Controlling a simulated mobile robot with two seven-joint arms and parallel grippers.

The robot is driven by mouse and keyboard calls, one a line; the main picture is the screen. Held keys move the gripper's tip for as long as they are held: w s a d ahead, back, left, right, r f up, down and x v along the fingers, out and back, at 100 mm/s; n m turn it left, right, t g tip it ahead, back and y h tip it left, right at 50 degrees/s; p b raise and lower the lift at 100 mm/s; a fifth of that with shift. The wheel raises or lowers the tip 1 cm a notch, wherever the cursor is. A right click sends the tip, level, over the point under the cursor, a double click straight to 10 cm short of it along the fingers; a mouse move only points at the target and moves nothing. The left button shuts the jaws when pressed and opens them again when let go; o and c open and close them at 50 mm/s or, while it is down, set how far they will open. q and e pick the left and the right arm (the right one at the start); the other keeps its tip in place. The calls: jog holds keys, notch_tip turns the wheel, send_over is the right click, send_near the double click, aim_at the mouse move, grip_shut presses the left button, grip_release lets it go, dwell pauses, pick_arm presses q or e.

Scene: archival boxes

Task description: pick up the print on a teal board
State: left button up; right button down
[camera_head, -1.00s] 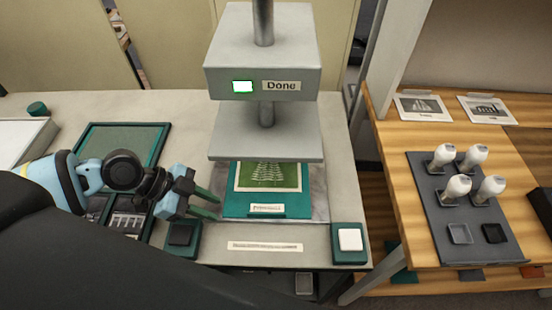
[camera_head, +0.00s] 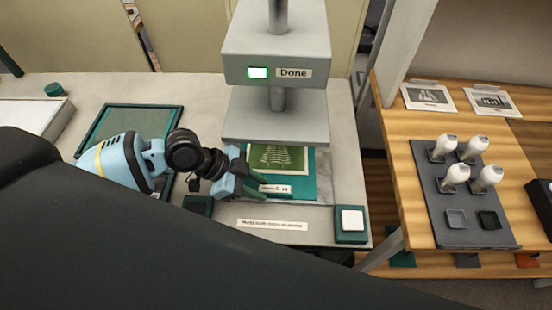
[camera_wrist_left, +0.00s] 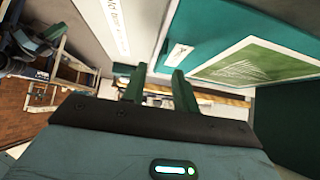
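The print, a green sheet with a pale tree-like pattern (camera_head: 277,157), lies on a teal board (camera_head: 322,172) on the press bed, under the raised grey plate. A small white label is on the board's front strip. My left gripper (camera_head: 256,184) is at the board's front left corner and overlaps it in the head view. In the left wrist view its two green fingers (camera_wrist_left: 155,84) are apart with nothing between them. The teal board (camera_wrist_left: 218,22) and print (camera_wrist_left: 262,62) are to their right there; I cannot tell whether a finger touches the board. My right gripper is not in view.
The press head (camera_head: 276,55) reads "Done" beside a lit green-edged screen. A white button (camera_head: 352,220) is at front right, a label strip (camera_head: 272,224) at the front. A green-framed tray (camera_head: 130,125) lies left. A wooden table at right holds white-topped stamps (camera_head: 455,178) and two prints.

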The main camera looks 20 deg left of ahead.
aim_at(283, 194)
pick_arm(q)
jog(key=shift+w+d, duration=0.1)
jog(key=shift+d, duration=0.35)
jog(key=shift+w+d+r+p, duration=0.1)
jog(key=shift+w+d+p, duration=0.1)
jog(key=shift+d, duration=0.4)
jog(key=shift+w+d+r+p, duration=0.1)
jog(key=shift+w+d+p, duration=0.1)
jog(key=shift+d, duration=0.35)
jog(key=shift+x, duration=1.2)
jog(key=shift+d+f, duration=0.1)
jog(key=shift+f, duration=0.35)
grip_shut()
